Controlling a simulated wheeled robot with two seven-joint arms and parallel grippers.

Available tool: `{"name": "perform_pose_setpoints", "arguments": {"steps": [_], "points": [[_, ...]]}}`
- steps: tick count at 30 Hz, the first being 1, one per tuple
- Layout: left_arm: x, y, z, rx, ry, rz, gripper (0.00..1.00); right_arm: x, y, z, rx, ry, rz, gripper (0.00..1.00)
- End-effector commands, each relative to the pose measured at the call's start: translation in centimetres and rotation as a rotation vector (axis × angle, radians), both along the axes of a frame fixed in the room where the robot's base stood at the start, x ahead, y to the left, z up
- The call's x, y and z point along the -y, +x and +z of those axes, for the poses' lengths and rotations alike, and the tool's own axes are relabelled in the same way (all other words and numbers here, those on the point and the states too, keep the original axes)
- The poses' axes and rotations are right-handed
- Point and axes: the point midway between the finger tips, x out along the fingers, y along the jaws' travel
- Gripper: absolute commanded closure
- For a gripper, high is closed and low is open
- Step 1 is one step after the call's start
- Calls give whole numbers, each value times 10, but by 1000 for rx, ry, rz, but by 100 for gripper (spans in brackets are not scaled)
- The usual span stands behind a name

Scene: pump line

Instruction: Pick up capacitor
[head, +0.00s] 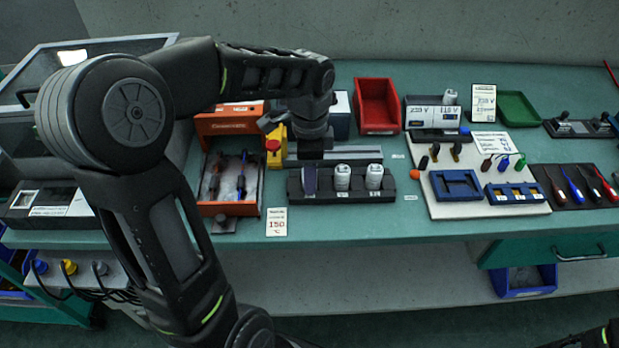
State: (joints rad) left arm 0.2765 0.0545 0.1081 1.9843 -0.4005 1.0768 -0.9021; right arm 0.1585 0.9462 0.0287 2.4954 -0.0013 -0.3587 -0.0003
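Two white capacitors with small print, one (342,178) in the middle and one (374,177) to its right, stand upright in a black rack (330,197) on the bench. A dark purple piece (310,179) stands in the rack's left place. Another white cylinder (450,97) sits at the back on a box marked 230 V and 110 V. My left gripper (312,147) points down just behind the rack's left end, apart from the capacitors. Its fingers are not clear, so its opening cannot be told. My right gripper is out of view.
An orange container (228,122) and a red emergency button (272,146) are left of the gripper. A red bin (377,104) and a green bin (519,108) stand behind. A white board (463,209) with blue holders lies right. Bare bench (400,238) lies in front.

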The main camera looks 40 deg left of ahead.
Motion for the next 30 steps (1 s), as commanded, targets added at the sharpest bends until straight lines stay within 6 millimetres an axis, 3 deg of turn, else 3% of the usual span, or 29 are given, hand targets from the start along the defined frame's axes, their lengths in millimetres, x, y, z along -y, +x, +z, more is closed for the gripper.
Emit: {"name": "perform_pose_setpoints", "arguments": {"steps": [15, 26, 30], "points": [[0, 0, 0, 0, 0, 0, 100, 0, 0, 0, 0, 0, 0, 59], [0, 0, 1, 0, 0, 0, 100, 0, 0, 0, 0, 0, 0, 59], [0, 1, 11, 2, 0, 0, 100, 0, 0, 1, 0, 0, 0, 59]]}}
